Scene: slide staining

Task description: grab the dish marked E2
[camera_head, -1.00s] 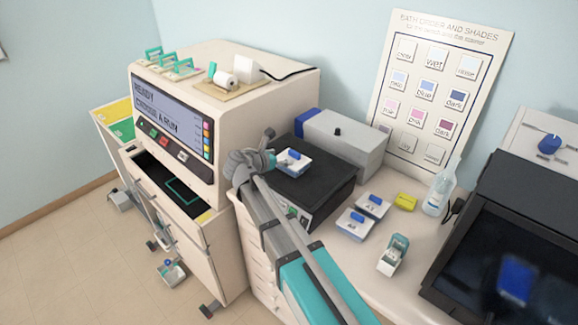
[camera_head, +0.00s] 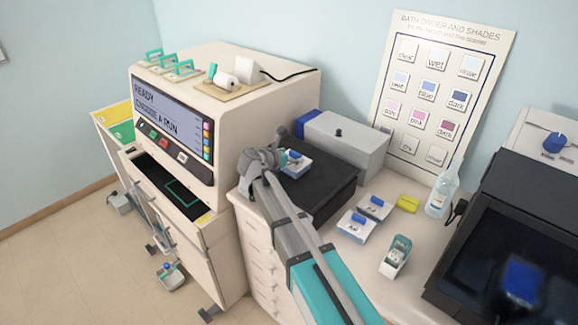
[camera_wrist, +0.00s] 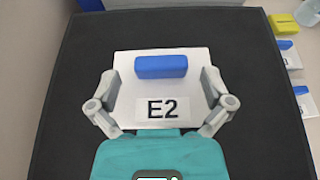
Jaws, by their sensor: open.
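The dish marked E2 (camera_wrist: 191,65) is white with a blue block handle on top and a black-on-white label. It sits on the dark flat top of a black unit (camera_wrist: 255,150). In the head view the dish (camera_head: 297,166) shows partly behind my arm's end. My gripper (camera_wrist: 161,83) is open, with one finger at each side of the dish and the blue handle between and just ahead of them. I cannot tell whether the fingers touch the dish. In the head view my gripper (camera_head: 280,160) is small and partly hidden.
Two similar white dishes with blue handles (camera_head: 375,207) (camera_head: 356,225) stand on the counter to the right, near a yellow block (camera_head: 407,204) and a bottle (camera_head: 440,193). A grey box (camera_head: 350,145) stands behind the black unit. A large beige machine (camera_head: 235,110) is at left.

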